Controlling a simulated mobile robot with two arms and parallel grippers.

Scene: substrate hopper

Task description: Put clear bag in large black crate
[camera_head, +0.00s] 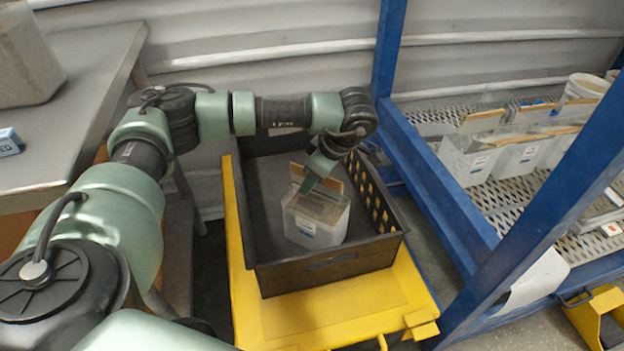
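The large black crate (330,271) sits on a yellow cart. A clear bag (315,222) with a whitish lower part, a small label and a brown strip at its top stands upright inside the crate, toward the right. My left gripper (309,184) reaches down over the crate to the top of this bag, with a green finger in front of the brown strip. The other finger is hidden, so I cannot tell whether it grips the strip. I cannot tell whether the bag touches the crate floor. My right gripper is not in view.
More clear bags (470,160) stand on a perforated metal shelf in a blue frame (440,190) at the right, near a white bucket (584,88). A grey table (75,95) is at the left. The crate's left part is empty. A yellow object (598,312) lies at the lower right.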

